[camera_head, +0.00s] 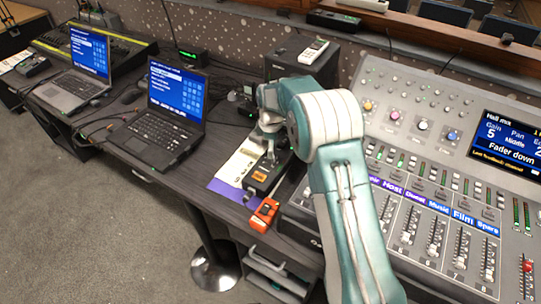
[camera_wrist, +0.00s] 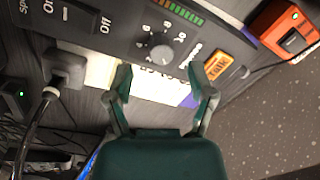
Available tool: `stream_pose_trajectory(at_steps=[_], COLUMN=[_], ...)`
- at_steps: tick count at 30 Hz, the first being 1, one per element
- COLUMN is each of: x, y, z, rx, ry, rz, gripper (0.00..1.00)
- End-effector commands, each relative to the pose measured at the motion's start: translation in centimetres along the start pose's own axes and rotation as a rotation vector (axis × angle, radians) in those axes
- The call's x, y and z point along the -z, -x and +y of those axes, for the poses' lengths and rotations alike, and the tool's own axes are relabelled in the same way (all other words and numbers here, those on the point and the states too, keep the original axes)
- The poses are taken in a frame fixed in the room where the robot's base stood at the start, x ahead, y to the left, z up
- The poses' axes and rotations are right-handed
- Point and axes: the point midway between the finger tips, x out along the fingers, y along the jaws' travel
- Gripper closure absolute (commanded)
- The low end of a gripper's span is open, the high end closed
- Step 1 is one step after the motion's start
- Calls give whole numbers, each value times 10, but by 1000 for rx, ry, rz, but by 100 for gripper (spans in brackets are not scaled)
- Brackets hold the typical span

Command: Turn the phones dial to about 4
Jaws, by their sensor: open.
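The dial (camera_wrist: 161,52) is a small grey round knob on a black box (camera_wrist: 112,28), with white numbers around it, in the wrist view. The lettering beside it is too small to read surely, and its pointer's setting cannot be told. An orange Talk button (camera_wrist: 218,66) and a coloured level meter (camera_wrist: 172,10) are on the same box. My gripper (camera_wrist: 164,78) is open and empty, its fingertips apart on either side of the dial's near side, with no clear contact. In the head view the black box (camera_head: 261,185) lies partly behind my arm, and the dial is hidden.
An orange device (camera_head: 264,215) sits by the box at the desk edge; it also shows in the wrist view (camera_wrist: 283,27). A plug and cable (camera_wrist: 58,80) are at the box's left end. A mixing console (camera_head: 400,180) is right, laptops (camera_head: 160,125) left.

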Motion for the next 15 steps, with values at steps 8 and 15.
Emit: stream_pose_trajectory(at_steps=[8, 15], x=[0, -1], y=[-32, -34], z=[0, 0], rx=[1, 0], ry=[0, -1], rz=[0, 1], gripper=[29, 29])
